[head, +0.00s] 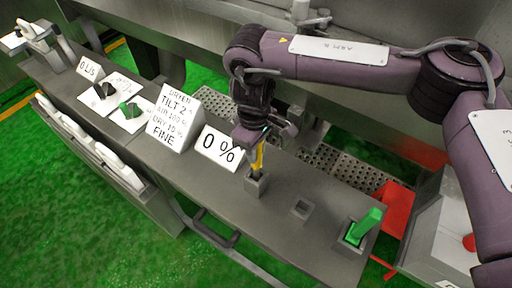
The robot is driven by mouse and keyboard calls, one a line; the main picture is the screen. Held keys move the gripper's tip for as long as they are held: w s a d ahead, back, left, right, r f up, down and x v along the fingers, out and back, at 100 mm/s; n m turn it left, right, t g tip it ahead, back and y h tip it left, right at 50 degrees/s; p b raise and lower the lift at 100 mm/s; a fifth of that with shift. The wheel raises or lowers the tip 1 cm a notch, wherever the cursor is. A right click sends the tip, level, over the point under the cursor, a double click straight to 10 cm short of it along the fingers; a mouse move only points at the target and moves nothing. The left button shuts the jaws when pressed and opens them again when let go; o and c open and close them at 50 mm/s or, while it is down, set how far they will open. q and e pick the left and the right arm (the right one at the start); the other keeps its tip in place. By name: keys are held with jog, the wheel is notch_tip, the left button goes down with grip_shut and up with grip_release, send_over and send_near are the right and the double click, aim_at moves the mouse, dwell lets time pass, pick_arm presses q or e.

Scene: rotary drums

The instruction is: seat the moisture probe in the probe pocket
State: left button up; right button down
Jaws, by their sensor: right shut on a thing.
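My right gripper (262,138) points down over the grey console and is shut on the moisture probe. The probe has a yellow upper part (258,158) and stands roughly upright. Its dark lower end meets a small square grey block socket (256,186); I cannot tell how deep it sits in it. A second square grey socket (301,208), with an empty opening, is to the right on the console top. The picture does not show which socket is the probe pocket. My left gripper is not in view.
A green lever (364,227) stands in a slot at the console's right end. A "0 %" display (219,148) and a larger text display (173,118) stand to the left. A dark handle (215,230) is on the front edge.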

dwell(0.3)
jog(key=shift+f+b, duration=0.55)
jog(key=shift+f, duration=1)
jog(key=c, duration=1.1)
grip_release()
notch_tip(320, 180, up, 8)
jog(key=shift+a+f+b, duration=0.1)
jog(key=shift+f+b, duration=0.05)
jog(key=shift+b, duration=0.15)
jog(key=shift+w, duration=0.1)
